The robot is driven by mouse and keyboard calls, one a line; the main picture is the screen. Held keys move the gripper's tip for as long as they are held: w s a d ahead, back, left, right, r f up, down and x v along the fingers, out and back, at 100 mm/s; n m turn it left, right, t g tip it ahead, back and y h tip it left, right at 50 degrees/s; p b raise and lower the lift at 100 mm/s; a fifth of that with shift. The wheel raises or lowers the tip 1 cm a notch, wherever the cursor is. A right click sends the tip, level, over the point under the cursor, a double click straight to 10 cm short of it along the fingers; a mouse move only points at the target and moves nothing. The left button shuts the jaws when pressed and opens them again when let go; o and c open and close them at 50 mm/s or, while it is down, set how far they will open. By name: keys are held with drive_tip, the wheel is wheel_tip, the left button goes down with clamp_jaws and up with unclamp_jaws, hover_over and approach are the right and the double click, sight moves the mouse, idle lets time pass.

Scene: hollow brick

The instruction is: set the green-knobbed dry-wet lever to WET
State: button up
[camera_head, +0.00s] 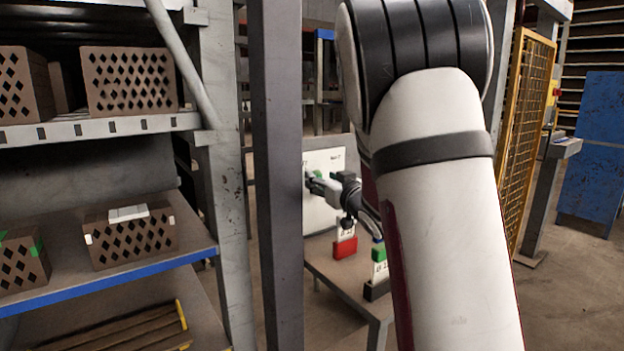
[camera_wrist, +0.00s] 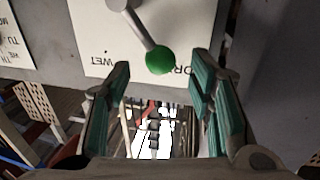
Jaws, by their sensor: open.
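The dry-wet lever shows in the wrist view as a grey arm ending in a round green knob (camera_wrist: 160,60). It is mounted on a white label plate (camera_wrist: 100,30) printed WET on the left and DRY on the right, upside down. The lever slants toward the DRY lettering, and the knob partly covers that word. My gripper (camera_wrist: 162,72) is open, its teal-padded fingers on either side of the knob in the picture. I cannot tell whether they touch it. In the head view my gripper (camera_head: 322,186) is at the white board (camera_head: 322,215), partly hidden by a post.
A grey post (camera_head: 277,180) stands close to the left of my arm. Shelves with perforated bricks (camera_head: 130,238) fill the left. A small table (camera_head: 340,285) below the board holds a red-based block (camera_head: 345,248) and a green-topped block (camera_head: 379,268). A yellow mesh fence (camera_head: 527,140) stands at right.

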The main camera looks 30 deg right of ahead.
sight(320, 176)
drive_tip(key=shift+w+d, duration=0.2)
drive_tip(key=shift+w, duration=0.85)
drive_tip(key=shift+w+d, duration=0.15)
drive_tip(key=shift+w, duration=0.9)
drive_tip(key=shift+c, duration=0.5)
clamp_jaws()
